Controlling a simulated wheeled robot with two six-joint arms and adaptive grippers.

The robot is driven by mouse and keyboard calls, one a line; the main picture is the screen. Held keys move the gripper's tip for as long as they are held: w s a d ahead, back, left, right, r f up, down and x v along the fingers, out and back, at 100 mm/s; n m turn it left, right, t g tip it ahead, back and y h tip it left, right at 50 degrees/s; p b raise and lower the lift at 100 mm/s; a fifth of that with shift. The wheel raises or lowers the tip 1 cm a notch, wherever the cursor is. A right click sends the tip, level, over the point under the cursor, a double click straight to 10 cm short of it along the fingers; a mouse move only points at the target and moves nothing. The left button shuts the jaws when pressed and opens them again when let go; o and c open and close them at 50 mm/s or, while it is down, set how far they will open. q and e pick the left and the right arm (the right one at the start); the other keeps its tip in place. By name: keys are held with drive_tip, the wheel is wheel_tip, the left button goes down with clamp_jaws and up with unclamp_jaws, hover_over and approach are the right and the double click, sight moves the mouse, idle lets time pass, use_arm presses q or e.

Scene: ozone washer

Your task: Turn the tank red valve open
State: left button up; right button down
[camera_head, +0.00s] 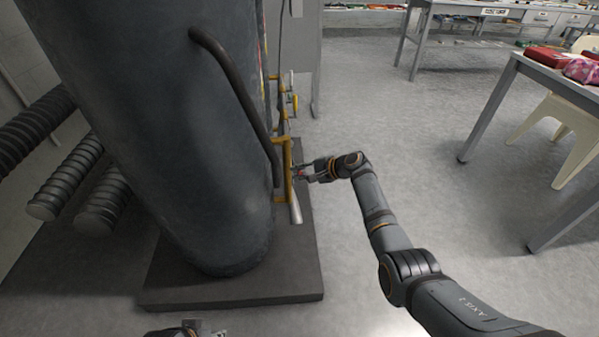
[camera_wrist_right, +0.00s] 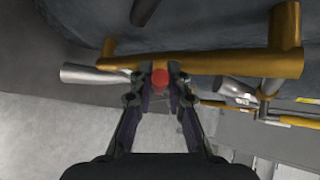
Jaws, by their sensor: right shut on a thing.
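The dark grey tank (camera_head: 165,120) stands upright at the left of the head view, with yellow pipes (camera_head: 287,172) on its right side. The red valve (camera_wrist_right: 160,78) shows as a small red knob in front of the yellow pipe (camera_wrist_right: 205,64) in the right wrist view. My right gripper (camera_head: 307,172) reaches the pipe from the right; its fingertips (camera_wrist_right: 158,72) are on both sides of the red valve, shut on it. My left gripper (camera_head: 192,329) is at the bottom edge of the head view, mostly cut off, apart from the tank.
The tank stands on a dark plinth (camera_head: 235,291). A curved dark handle (camera_head: 238,95) runs down its side. A metal pipe end (camera_wrist_right: 90,74) juts out beside the valve. A grey table (camera_head: 560,85) and cream chair (camera_head: 560,125) stand right. The floor between is clear.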

drive_tip(key=shift+d, duration=0.1)
drive_tip(key=c, duration=1.3)
unclamp_jaws()
drive_tip(key=v, duration=1.2)
